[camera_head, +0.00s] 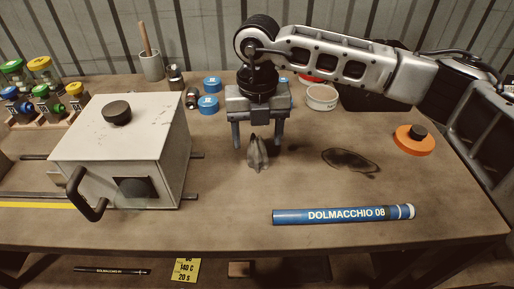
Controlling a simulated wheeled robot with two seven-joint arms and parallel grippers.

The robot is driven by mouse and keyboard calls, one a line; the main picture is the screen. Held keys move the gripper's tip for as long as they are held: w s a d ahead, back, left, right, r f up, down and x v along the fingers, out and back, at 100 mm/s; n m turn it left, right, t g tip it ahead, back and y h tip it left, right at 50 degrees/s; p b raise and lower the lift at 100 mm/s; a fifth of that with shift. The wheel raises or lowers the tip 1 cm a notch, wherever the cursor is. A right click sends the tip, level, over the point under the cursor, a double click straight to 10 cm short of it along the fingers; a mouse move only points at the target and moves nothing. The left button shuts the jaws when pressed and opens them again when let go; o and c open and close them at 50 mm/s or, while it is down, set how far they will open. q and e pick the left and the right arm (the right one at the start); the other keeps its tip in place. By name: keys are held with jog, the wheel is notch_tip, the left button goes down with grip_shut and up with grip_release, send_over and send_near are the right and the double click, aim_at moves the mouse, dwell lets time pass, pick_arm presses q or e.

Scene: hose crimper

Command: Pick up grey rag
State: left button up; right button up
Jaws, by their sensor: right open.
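The grey rag (257,155) is a small peaked, crumpled cloth standing on the brown workbench (235,220). My right gripper (258,142) points down from above, with its two fingers apart on either side of the rag's upper part. The gripper is open; I cannot tell whether a finger touches the cloth. My left gripper is not in view.
A white box with a black handle (118,150) stands left of the rag. A blue tube marked DOLMACCHIO 08 (345,214) lies front right. A dark stain (350,160) and an orange disc (414,139) are to the right. Blue-lidded jars (208,104) stand behind.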

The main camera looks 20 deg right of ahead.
aim_at(257, 136)
notch_tip(257, 136, down, 4)
jog(key=shift+w+f+p, duration=0.1)
jog(key=shift+p, duration=0.3)
jog(key=c, duration=1)
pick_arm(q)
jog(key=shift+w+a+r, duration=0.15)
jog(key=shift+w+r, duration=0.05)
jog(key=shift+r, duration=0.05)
pick_arm(e)
jog(key=shift+c, duration=0.2)
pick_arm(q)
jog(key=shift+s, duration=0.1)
pick_arm(e)
jog(key=shift+r, duration=0.2)
jog(key=shift+r, duration=0.25)
notch_tip(257, 136, up, 2)
jog(key=shift+r, duration=0.1)
pick_arm(q)
jog(key=b, duration=0.1)
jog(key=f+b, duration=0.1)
jog(key=b, duration=0.1)
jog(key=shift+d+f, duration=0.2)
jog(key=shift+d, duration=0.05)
pick_arm(e)
jog(key=s+r, duration=1)
jog(key=s, duration=0.4)
jog(key=shift+a, duration=0.15)
